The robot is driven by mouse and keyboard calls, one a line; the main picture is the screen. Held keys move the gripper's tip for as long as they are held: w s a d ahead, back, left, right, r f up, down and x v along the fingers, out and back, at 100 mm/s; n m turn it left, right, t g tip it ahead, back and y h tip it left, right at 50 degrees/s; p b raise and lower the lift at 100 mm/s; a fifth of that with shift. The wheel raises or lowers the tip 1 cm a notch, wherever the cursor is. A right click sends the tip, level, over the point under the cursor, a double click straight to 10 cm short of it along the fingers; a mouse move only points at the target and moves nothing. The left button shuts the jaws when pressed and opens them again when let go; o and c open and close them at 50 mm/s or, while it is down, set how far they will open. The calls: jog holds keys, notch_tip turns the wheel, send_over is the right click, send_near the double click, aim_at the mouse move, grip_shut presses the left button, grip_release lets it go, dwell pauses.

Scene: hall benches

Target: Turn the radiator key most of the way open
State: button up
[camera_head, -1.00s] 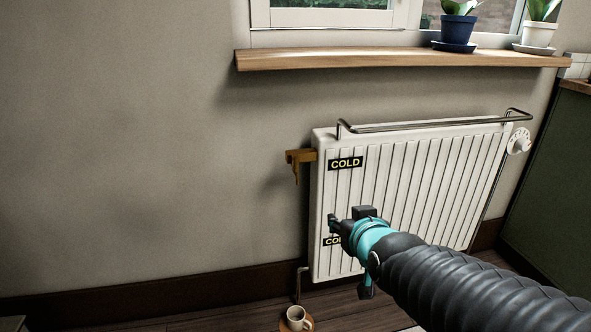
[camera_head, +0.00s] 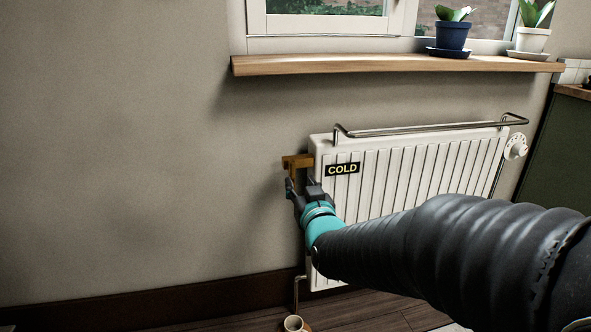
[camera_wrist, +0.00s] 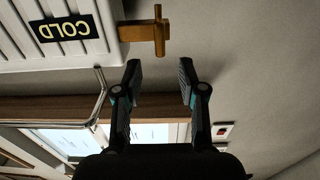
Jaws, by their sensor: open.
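The brass radiator key (camera_head: 297,160) sticks out from the upper left side of the white radiator (camera_head: 415,180). In the head view its lower part is hidden behind my gripper (camera_head: 302,187). In the wrist view the key (camera_wrist: 158,32) shows its stem and crossbar, just beyond my fingertips. My gripper (camera_wrist: 160,70) is open and empty, with the key's crossbar lined up between its two fingers but apart from them. A black label reading COLD (camera_head: 342,169) is on the radiator next to the key, and it shows upside down in the wrist view (camera_wrist: 63,28).
A metal rail (camera_head: 430,128) runs along the radiator's top. A white dial (camera_head: 515,146) is at its right end. A wooden sill (camera_head: 400,65) with potted plants is above. A cup (camera_head: 293,323) stands on the floor below. The wall at left is clear.

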aim_at(293, 170)
jog(key=x, duration=0.8)
grip_shut()
